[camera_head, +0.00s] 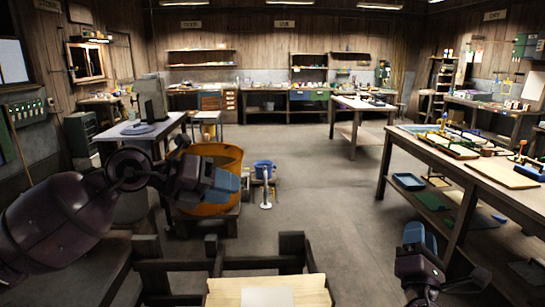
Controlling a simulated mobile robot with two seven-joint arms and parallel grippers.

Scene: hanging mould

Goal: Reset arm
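My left arm comes in from the left, and my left gripper (226,186) is in front of the large orange tub, with its blue-grey fingers pointing right. I cannot make out a gap between them. My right gripper (420,238) is at the lower right, beside the long workbench, with its blue fingers pointing up and away. I cannot tell whether its fingers are apart. I see nothing held in either gripper.
The orange tub (222,158) stands left of centre, partly hidden by my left arm. A dark frame with a pale board (225,294) is close in front. The long workbench (440,157) lines the right. The middle floor is clear.

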